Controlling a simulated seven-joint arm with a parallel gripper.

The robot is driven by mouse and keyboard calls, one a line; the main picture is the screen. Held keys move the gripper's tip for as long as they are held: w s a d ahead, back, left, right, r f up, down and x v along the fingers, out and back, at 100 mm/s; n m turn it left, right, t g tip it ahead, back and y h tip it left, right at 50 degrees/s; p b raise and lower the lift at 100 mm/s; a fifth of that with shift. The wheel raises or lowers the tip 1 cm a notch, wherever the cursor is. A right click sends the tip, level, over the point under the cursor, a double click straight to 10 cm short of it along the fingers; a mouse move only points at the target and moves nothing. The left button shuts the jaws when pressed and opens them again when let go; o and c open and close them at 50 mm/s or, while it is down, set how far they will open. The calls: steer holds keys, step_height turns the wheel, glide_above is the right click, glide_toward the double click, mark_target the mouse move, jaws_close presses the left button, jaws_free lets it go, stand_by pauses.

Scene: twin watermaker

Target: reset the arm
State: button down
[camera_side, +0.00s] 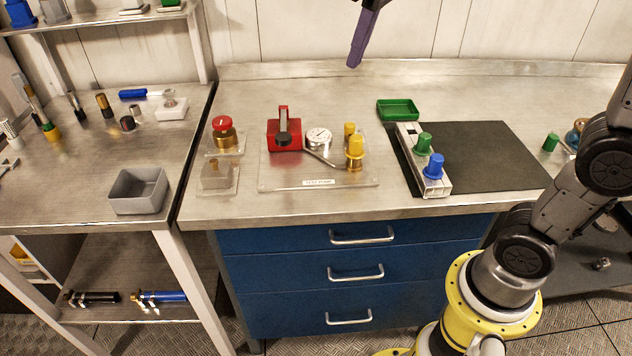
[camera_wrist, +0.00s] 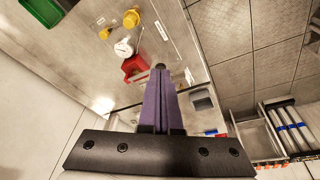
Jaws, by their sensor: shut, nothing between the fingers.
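My gripper (camera_side: 357,62) hangs at the top middle of the side view, high above the back of the steel bench. Its purple fingers are shut and hold nothing. In the wrist view the shut purple fingers (camera_wrist: 159,72) point away from the camera over the bench. The gripper is apart from everything on the bench. My arm's upper links are out of the side view.
The steel bench (camera_side: 400,77) holds a red block device (camera_side: 284,136), gauge (camera_side: 319,138), yellow knobs (camera_side: 355,146), green tray (camera_side: 398,109), and green (camera_side: 424,143) and blue (camera_side: 434,166) knobs. A grey bin (camera_side: 139,190) stands left. The black mat (camera_side: 490,155) has free room.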

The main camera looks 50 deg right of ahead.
steer(key=s+d+f+t, duration=0.1)
steer(key=s+f+t, duration=0.15)
steer(key=s, duration=0.85)
steer(key=s+f+m, duration=0.2)
steer(key=s+f, duration=0.4)
steer(key=f, duration=0.4)
steer(key=shift+d+f, duration=0.15)
steer(key=shift+f, duration=0.25)
stand_by(0.3)
